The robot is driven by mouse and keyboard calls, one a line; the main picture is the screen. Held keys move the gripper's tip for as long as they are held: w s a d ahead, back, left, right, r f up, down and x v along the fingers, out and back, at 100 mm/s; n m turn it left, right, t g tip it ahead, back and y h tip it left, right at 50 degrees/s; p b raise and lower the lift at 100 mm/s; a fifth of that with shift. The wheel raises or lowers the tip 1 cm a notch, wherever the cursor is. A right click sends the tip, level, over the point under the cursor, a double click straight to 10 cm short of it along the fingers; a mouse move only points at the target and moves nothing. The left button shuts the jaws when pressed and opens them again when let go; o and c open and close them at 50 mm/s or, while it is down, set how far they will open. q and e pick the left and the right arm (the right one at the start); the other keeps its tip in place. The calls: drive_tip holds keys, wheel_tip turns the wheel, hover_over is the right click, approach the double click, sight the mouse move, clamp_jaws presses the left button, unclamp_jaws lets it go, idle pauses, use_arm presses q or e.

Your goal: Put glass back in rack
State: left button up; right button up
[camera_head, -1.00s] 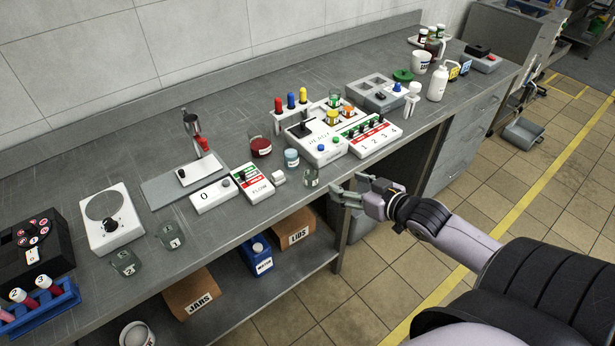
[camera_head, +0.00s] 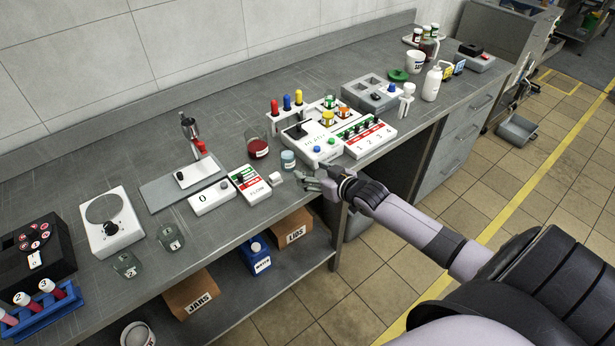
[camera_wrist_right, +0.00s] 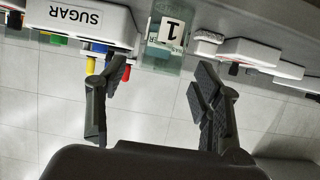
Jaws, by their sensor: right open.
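A small clear glass with a greenish tint and a label "1" (camera_wrist_right: 168,38) shows upside down in the right wrist view, at the bench's front edge. My right gripper (camera_wrist_right: 160,78) is open, its fingers spread to either side of the line to this glass. The glass is just past the fingertips, and nothing is held. In the head view my right gripper (camera_head: 308,182) largely hides it. Two similar glasses, "2" (camera_head: 127,265) and "3" (camera_head: 171,238), stand at the left. A grey rack with square pockets (camera_head: 358,91) stands at the back right. My left gripper is out of view.
A jar with a pale blue label (camera_head: 289,160), a jar of red liquid (camera_head: 258,148) and a white control box (camera_head: 313,147) stand close to my right gripper. A flow panel (camera_head: 250,182) is to its left. A blue tube rack (camera_head: 42,311) stands far left.

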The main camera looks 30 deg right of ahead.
sight(304, 168)
drive_tip(key=shift+x, duration=1.6)
drive_tip(key=shift+s, duration=0.1)
drive_tip(key=shift+c, duration=0.6)
drive_tip(key=c, duration=1.2)
drive_tip(key=shift+r, duration=0.1)
drive_tip(key=shift+c, duration=0.2)
drive_tip(key=shift+r, duration=0.1)
